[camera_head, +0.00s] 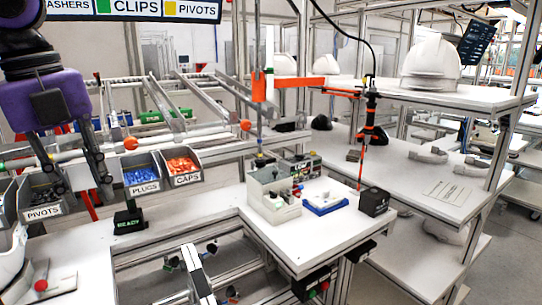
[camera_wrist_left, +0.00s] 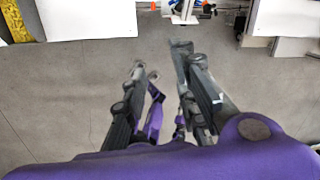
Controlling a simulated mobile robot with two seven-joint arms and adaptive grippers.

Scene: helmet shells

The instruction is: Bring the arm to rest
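My left gripper (camera_head: 80,184) hangs at the left of the head view, below its purple wrist. Its two dark fingers point down and stand apart, with nothing between them. It appears in front of the bins marked PIVOTS and PLUGS; its exact distance from them is hard to tell. In the left wrist view the gripper (camera_wrist_left: 162,58) also shows spread, empty fingers over bare grey floor. My right gripper does not show in either view.
A PIVOTS bin (camera_head: 42,212), a PLUGS bin (camera_head: 145,188) and a CAPS bin (camera_head: 187,180) stand near the left gripper. A white table (camera_head: 300,258) carries a small fixture (camera_head: 272,197) and a black box (camera_head: 375,202). A white helmet shell (camera_head: 433,62) sits on the right shelf.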

